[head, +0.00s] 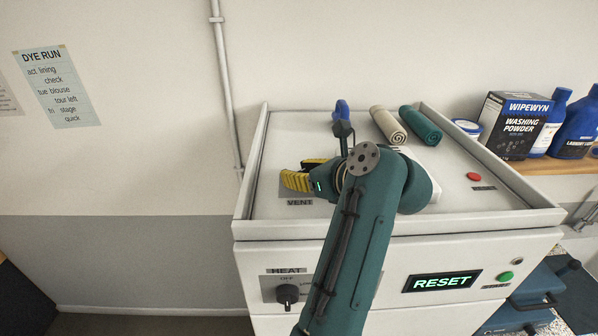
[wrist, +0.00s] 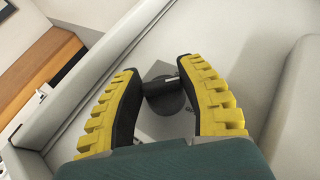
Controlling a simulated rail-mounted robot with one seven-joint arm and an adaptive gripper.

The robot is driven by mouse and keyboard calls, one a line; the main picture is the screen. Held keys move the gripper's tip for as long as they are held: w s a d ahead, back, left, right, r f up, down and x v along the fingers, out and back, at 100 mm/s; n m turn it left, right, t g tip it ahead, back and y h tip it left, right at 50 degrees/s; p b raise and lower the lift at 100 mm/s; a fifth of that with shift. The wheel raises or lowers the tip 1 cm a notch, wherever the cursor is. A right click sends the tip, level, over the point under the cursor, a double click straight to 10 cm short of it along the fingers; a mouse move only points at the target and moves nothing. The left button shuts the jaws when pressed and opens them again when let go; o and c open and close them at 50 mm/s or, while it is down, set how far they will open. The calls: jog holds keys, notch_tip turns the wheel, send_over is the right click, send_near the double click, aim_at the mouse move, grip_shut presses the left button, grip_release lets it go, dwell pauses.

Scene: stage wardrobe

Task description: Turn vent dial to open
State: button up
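The vent dial (wrist: 165,95) is a dark round knob with a raised bar, on the pale machine top. In the wrist view it lies between the two yellow-padded fingers of my gripper (wrist: 160,70). The fingers are apart; the right one is very close to the dial's bar, and I cannot tell whether it touches. In the head view my gripper (head: 303,175) is low over the plate with the VENT label (head: 300,202). There the dial is hidden behind the fingers, and its setting cannot be read.
The machine top (head: 290,135) has a raised rim. Rolled cloths (head: 388,125) and a blue-handled item (head: 341,110) lie behind my arm. A red button (head: 473,176) is at the right. The front has a HEAT dial (head: 288,294), a RESET display (head: 442,282) and a green button (head: 505,276).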

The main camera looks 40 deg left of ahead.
jog(key=shift+c, duration=1.4)
jog(key=shift+f+m+t, duration=0.1)
jog(key=shift+m+t, duration=0.2)
jog(key=m+t+h, duration=0.1)
jog(key=m+t, duration=0.2)
jog(key=shift+s+a+t, duration=0.1)
jog(key=shift+s+t, duration=0.05)
jog(key=shift+t, duration=0.25)
jog(key=shift+m+t+h, duration=1.5)
jog(key=shift+m+t, duration=0.4)
jog(key=shift+m, duration=0.2)
jog(key=o, duration=1.2)
